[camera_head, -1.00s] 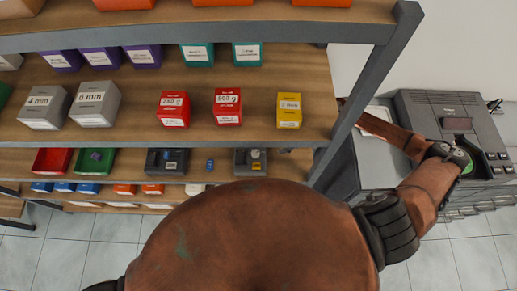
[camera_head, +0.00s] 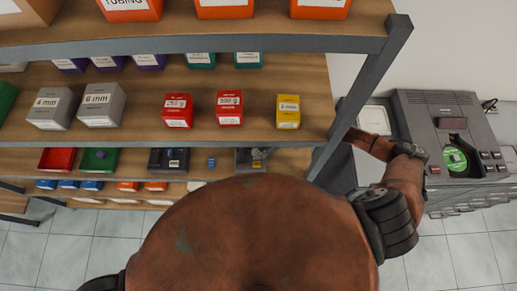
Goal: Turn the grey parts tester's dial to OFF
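A grey boxy device (camera_head: 243,166) sits on the lower shelf, partly hidden by my body. It fits the parts tester, but it is too small to read its dial's setting or any label. My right arm bends at the elbow on the right and runs back left behind the shelf post. Its gripper (camera_head: 261,154) seems to be at the right side of the grey device, small and mostly covered by the shelf above. I cannot tell whether it touches the dial or how far its fingers are closed. My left gripper is out of view.
A shelf post (camera_head: 357,95) and the middle shelf (camera_head: 215,135) stand close around my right forearm. A dark grey device (camera_head: 168,159), a small blue item (camera_head: 211,162) and a green bin (camera_head: 98,160) share the lower shelf. A larger grey machine (camera_head: 463,115) stands right of my elbow.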

